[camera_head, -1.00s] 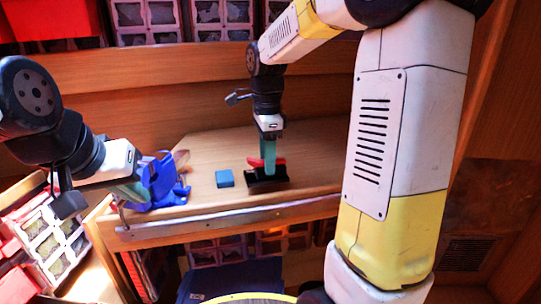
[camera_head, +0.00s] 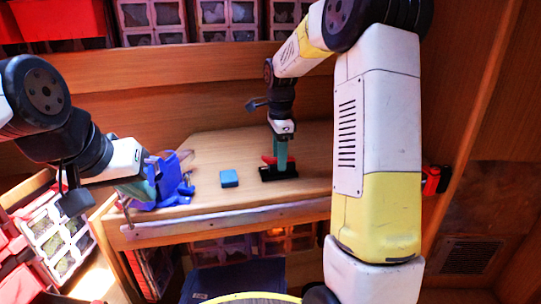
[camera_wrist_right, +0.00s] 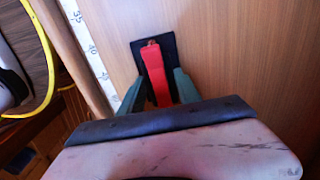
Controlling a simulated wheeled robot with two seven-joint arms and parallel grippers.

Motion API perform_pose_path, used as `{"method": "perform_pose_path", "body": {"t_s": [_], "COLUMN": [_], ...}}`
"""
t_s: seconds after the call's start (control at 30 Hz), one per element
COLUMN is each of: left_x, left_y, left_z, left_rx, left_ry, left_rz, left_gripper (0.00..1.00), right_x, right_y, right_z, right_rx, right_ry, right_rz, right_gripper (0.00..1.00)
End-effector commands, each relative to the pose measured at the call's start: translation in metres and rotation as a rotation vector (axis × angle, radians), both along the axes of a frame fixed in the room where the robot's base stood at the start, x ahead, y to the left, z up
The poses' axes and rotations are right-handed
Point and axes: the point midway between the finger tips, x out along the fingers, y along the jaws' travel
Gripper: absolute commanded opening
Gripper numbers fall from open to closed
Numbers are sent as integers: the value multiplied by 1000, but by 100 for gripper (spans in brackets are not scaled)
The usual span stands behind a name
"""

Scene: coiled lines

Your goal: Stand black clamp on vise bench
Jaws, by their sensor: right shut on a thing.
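The black clamp (camera_head: 284,176) shows a dark base and a red handle (camera_head: 268,159) on the wooden vise bench (camera_head: 230,205), right of a small blue block. My right gripper (camera_head: 280,160) comes down over it and is shut on it. In the right wrist view, the green fingers (camera_wrist_right: 160,92) flank the red handle (camera_wrist_right: 155,75), with the black base plate (camera_wrist_right: 170,48) beyond them. The base looks at or very near the bench top. My left gripper (camera_head: 143,190) is against the blue vise (camera_head: 163,182); its fingertips are partly hidden.
The small blue block (camera_head: 229,178) lies between vise and clamp. A metal ruler strip (camera_head: 225,219) runs along the bench's front edge. A red and black object (camera_head: 436,180) shows behind my right arm. The bench behind the block is clear.

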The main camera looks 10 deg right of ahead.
Motion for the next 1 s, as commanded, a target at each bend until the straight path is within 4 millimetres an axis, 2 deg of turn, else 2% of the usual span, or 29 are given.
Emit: {"method": "perform_pose_path", "body": {"t_s": [0.27,0.3,0.4,0.77,0.87,1.0], "left_x": [0,0,0,0,0,0], "left_y": [0,0,0,0,0,0], "left_z": [0,0,0,0,0,0], "left_rx": [0,0,0,0,0,0], "left_ry": [0,0,0,0,0,0], "left_rz": [0,0,0,0,0,0], "left_gripper": [0,0,0,0,0,0], "right_x": [0,0,0,0,1,1], "right_y": [0,0,0,0,0,1], "right_z": [-4,-4,-4,0,11,39], "right_rx": [0,0,0,1,0,1], "right_ry": [-1,0,0,-1,-3,-5], "right_rz": [0,0,-1,-1,-1,-1], "right_gripper": [0,46,62,62,62,62]}}
